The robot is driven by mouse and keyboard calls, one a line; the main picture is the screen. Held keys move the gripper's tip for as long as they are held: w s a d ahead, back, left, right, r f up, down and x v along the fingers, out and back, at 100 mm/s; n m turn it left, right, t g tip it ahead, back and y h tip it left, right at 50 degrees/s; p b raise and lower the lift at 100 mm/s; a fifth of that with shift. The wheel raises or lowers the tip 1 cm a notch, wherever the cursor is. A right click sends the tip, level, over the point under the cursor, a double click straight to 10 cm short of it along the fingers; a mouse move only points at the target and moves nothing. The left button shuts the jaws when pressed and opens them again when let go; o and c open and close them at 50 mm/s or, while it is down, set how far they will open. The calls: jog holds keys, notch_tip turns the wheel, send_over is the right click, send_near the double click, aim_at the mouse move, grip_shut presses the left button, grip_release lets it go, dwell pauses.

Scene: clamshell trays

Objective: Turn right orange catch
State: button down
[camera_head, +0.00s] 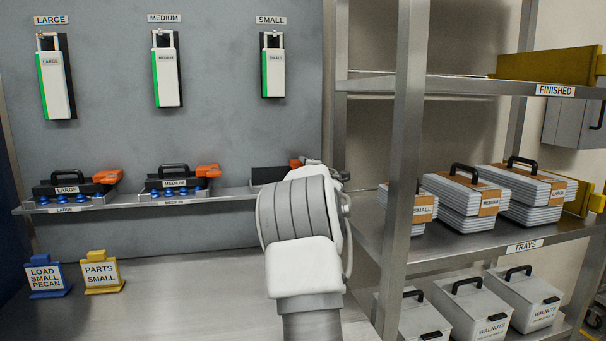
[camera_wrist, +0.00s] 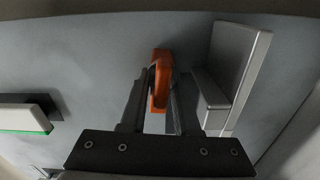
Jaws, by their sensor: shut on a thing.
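An orange catch (camera_wrist: 161,72) stands between the two fingers of my gripper (camera_wrist: 160,92) in the wrist view. The fingers are closed on its sides. In the head view my arm covers the gripper and most of the small unit on the shelf; a bit of orange (camera_head: 295,163) shows beside the arm at that unit's right end. Similar orange parts show at the right ends of the large unit (camera_head: 107,176) and the medium unit (camera_head: 208,170).
A grey metal block (camera_wrist: 240,75) stands close right of the fingers. A shelf post (camera_head: 405,150) rises right of my arm, with tray stacks (camera_head: 465,207) and walnut bins (camera_head: 470,310) beyond. Two signs (camera_head: 101,272) stand at left. The bench (camera_head: 190,300) between them and my arm is clear.

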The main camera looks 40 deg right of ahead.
jog(key=shift+f+n+b, duration=0.15)
jog(key=shift+n+b, duration=0.2)
jog(key=shift+n, duration=0.25)
jog(key=c, duration=0.9)
grip_release()
jog(key=shift+s, duration=0.1)
jog(key=v, duration=1.7)
jog(key=shift+s+b, duration=0.1)
jog(key=shift+b, duration=0.3)
jog(key=shift+a, duration=0.15)
